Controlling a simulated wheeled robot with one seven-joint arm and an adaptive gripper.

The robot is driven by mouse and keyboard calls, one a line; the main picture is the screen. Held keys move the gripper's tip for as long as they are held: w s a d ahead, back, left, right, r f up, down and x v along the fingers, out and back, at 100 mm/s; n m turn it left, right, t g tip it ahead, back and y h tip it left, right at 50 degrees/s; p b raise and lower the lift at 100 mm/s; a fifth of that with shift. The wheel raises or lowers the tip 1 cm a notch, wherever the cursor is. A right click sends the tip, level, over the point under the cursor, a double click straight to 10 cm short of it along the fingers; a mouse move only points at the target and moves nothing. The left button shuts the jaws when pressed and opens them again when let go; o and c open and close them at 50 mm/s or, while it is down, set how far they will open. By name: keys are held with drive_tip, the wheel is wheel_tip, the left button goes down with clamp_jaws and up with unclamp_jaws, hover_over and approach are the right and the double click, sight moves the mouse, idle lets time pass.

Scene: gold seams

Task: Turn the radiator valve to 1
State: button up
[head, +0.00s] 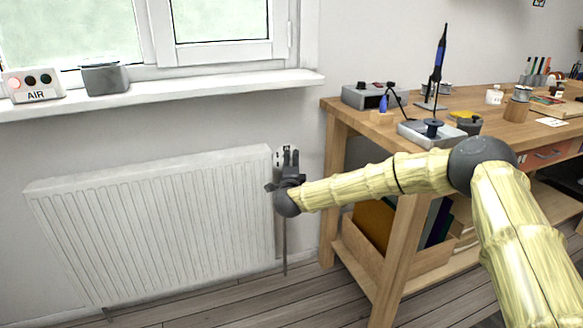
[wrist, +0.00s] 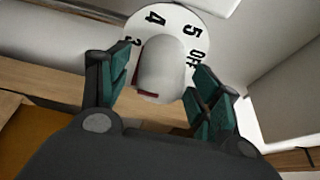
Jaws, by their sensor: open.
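The radiator valve (wrist: 165,72) shows in the wrist view as a pale rounded knob in front of a white dial (wrist: 190,22). The dial carries black marks; 3, 4, 5 and OFF are readable, and the rest is hidden behind the knob and fingers. A dark red mark shows beside the knob. My gripper (wrist: 153,85) is open, with one teal-padded finger on each side of the knob; I cannot tell whether either touches it. In the head view my gripper (head: 287,165) is at the radiator's upper right corner and covers most of the valve.
The white radiator (head: 150,225) hangs under the window sill (head: 200,93). The wooden workbench (head: 480,122) stands close on the right of my gripper, with tools and boxes on it. An AIR box (head: 35,85) and a grey box (head: 105,78) stand on the sill.

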drive_tip(key=shift+w, duration=0.5)
drive_tip(key=c, duration=1)
drive_tip(key=shift+n, duration=0.3)
